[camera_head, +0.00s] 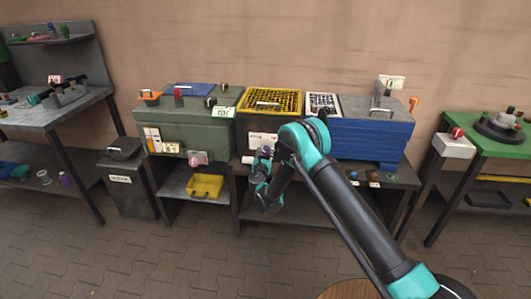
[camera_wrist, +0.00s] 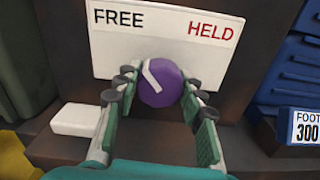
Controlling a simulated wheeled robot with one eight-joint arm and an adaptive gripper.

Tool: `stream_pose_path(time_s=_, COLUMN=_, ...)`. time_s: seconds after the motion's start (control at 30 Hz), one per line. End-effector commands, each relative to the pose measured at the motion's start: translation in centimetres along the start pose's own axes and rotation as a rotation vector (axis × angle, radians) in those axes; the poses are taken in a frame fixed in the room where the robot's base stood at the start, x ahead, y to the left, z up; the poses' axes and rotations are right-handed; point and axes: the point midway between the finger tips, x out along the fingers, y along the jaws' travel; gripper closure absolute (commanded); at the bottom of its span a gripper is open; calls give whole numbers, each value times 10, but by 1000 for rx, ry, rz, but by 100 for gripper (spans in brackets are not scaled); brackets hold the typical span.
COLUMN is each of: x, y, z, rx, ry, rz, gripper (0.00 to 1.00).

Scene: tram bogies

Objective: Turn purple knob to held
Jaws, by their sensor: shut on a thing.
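The purple knob (camera_wrist: 160,86) sits on the front of a white plate (camera_wrist: 160,35) that reads FREE at the left and HELD at the right. A white pointer line on the knob slants up and left, toward FREE. My gripper (camera_wrist: 155,92) is shut on the knob, with one finger at each side of it. In the head view my gripper (camera_head: 262,170) is at the front of the dark cabinet under the yellow crate, and the knob is mostly hidden there.
A green chest (camera_head: 190,125) stands left of the gripper and a blue chest (camera_head: 370,135) stands right. A yellow case (camera_head: 205,186) lies on the lower shelf at left. A white block (camera_wrist: 76,120) juts out at the plate's lower left. The floor in front is clear.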

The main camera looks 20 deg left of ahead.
Motion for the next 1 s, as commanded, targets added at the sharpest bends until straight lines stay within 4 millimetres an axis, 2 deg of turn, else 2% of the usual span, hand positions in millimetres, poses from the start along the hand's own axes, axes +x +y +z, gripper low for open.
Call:
stream_pose_path(time_s=0.27, x=0, y=0, z=0, rx=39, ry=0, rz=0, gripper=90)
stream_pose_path(time_s=0.47, x=0, y=0, z=0, rx=146, ry=0, rz=0, gripper=90)
stream_pose_path(time_s=1.0, x=-1, y=0, z=0, rx=641, ry=0, rz=-1, gripper=90)
